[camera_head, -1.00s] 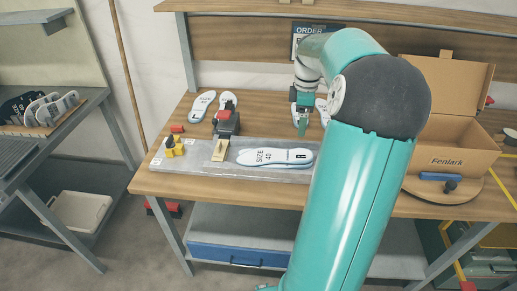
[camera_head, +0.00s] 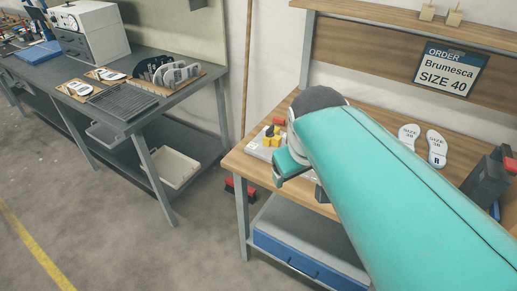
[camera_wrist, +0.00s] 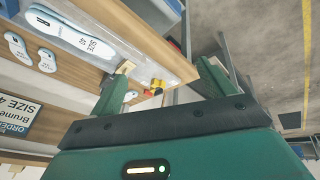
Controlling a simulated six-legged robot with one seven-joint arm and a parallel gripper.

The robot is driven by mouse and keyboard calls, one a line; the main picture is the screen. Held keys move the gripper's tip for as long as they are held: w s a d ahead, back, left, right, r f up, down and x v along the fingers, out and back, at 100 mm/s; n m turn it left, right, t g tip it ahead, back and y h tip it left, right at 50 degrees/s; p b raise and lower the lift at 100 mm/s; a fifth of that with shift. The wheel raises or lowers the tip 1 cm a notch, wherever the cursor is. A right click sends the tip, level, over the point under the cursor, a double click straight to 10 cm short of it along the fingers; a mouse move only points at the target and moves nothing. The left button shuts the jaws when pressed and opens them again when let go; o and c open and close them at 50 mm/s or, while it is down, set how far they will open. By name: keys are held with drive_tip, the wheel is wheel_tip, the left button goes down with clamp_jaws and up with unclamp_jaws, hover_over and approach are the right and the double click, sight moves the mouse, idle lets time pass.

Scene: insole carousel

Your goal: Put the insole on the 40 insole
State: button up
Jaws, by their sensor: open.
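In the wrist view a pale insole marked with a size (camera_wrist: 72,35), its lettering upside down, lies on a grey plate (camera_wrist: 135,60) on the wooden bench. In the head view my arm hides that insole. Two insoles marked size 38 (camera_head: 408,135) (camera_head: 437,148) lie at the back of the bench; they also show in the wrist view (camera_wrist: 15,46) (camera_wrist: 46,60).
An order sign (camera_head: 452,70) reads Brumesca size 40. A yellow and black piece (camera_head: 272,132) stands at the bench's left end. On the grey left bench are an insole rack (camera_head: 178,76), two boards with insoles (camera_head: 76,90) (camera_head: 105,74) and a dark tray (camera_head: 122,99).

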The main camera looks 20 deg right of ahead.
drive_tip(key=s+a+f+m+t+y, duration=0.1)
drive_tip(key=s+a, duration=0.3)
drive_tip(key=a, duration=0.1)
drive_tip(key=shift+s+a+f+m+t+y, duration=0.15)
drive_tip(key=shift+s+f+m+t+y, duration=0.1)
drive_tip(key=shift+f+m+t+y, duration=0.1)
drive_tip(key=c, duration=0.9)
drive_tip(key=shift+d, duration=0.2)
drive_tip(key=shift+c, duration=0.4)
